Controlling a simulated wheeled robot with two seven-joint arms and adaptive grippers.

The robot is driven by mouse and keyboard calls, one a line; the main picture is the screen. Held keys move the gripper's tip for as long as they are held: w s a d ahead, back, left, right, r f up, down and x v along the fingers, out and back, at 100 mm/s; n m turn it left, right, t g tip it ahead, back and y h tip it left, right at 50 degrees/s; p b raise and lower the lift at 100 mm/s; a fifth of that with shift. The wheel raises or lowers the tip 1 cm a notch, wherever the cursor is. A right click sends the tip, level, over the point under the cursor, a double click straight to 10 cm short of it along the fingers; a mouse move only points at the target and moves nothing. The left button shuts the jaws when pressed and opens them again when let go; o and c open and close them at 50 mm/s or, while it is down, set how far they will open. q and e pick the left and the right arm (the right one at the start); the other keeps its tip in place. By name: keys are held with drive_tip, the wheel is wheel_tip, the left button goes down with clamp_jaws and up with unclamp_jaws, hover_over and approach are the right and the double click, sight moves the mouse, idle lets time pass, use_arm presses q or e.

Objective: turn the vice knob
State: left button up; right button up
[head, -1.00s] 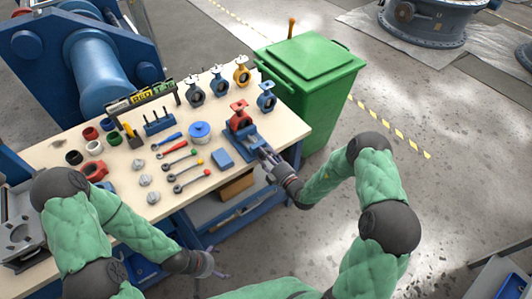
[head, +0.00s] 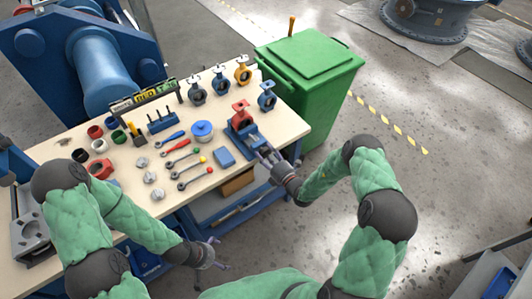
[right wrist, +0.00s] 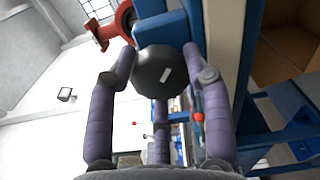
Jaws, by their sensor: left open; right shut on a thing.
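The blue vice (head: 243,137) sits near the front right edge of the workbench, with a red butterfly valve (head: 240,112) in it. In the right wrist view the vice knob (right wrist: 160,72) is a dark round knob with a small pale mark, and the red valve (right wrist: 116,24) shows above it. My right gripper (head: 268,154) is at the front end of the vice. Its purple fingers (right wrist: 157,75) are shut around the knob, touching its sides. My left gripper (head: 212,256) is open and empty, low in front of the bench.
Several valves, including a yellow one (head: 242,72), stand along the back edge of the bench. A green bin (head: 310,80) stands behind the bench's right end.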

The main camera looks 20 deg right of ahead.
drive_tip(key=n+p, duration=0.1)
drive_tip(key=n, duration=0.4)
drive_tip(key=shift+d, duration=0.2)
drive_tip(key=n, duration=0.6)
drive_tip(key=shift+w+r+n+p, duration=0.1)
drive_tip(key=shift+r+n+p, duration=0.05)
drive_tip(key=shift+n+p, duration=0.25)
drive_tip(key=n, duration=0.6)
drive_tip(key=shift+r, duration=0.15)
drive_tip(key=n, duration=0.5)
drive_tip(key=shift+w+a+n, duration=0.1)
drive_tip(key=shift+a+n, duration=0.05)
drive_tip(key=shift+n, duration=0.15)
drive_tip(key=o, duration=1.2)
drive_tip(key=shift+a, duration=0.15)
drive_tip(key=shift+c, duration=0.2)
